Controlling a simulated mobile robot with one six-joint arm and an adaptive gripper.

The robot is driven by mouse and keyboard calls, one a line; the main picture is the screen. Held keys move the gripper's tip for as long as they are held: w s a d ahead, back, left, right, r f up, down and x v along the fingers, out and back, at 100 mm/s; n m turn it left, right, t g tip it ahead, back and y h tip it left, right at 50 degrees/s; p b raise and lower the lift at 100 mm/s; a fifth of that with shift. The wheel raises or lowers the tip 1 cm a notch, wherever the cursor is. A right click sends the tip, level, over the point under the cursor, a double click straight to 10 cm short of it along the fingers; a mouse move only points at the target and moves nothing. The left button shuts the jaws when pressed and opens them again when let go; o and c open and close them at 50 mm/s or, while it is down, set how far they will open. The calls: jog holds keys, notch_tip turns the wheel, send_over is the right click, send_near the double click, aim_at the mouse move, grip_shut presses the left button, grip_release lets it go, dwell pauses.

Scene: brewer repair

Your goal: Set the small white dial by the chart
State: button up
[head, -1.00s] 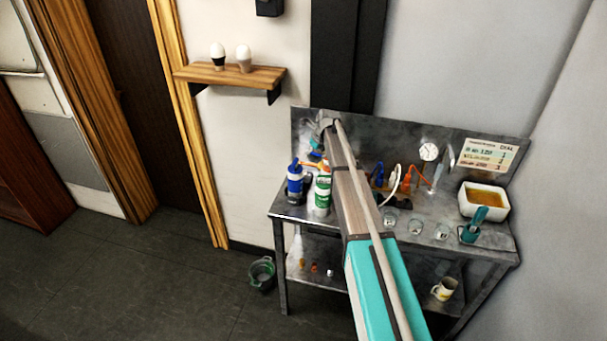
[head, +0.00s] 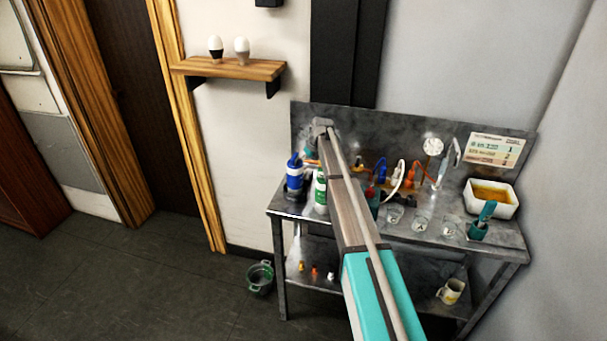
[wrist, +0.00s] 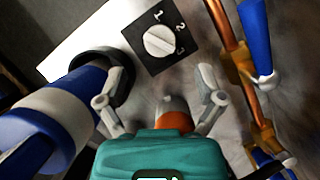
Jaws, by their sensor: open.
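A small white dial (wrist: 159,41) sits on a black square plate marked 1, 2 and 3 in the wrist view. I cannot tell surely which number its slot points at. In the head view I cannot make this dial out. My gripper (wrist: 161,82) is open, its two fingers spread below the dial plate, apart from it. My gripper also shows in the head view (head: 322,128), at the far left of the bench's back panel. The chart (head: 494,151), a pale card with coloured rows and numbers, stands at the right of that panel.
A blue bottle (wrist: 52,118) is close to the left finger, and copper pipe (wrist: 240,62) with blue parts runs on the right. On the metal bench (head: 425,235) are a green-labelled bottle (head: 321,190), a white gauge (head: 433,146), several glasses and a white tub (head: 491,208).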

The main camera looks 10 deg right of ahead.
jog(key=shift+b+x, duration=2.15)
jog(key=shift+x, duration=0.5)
jog(key=shift+c, duration=0.3)
jog(key=c, duration=1.1)
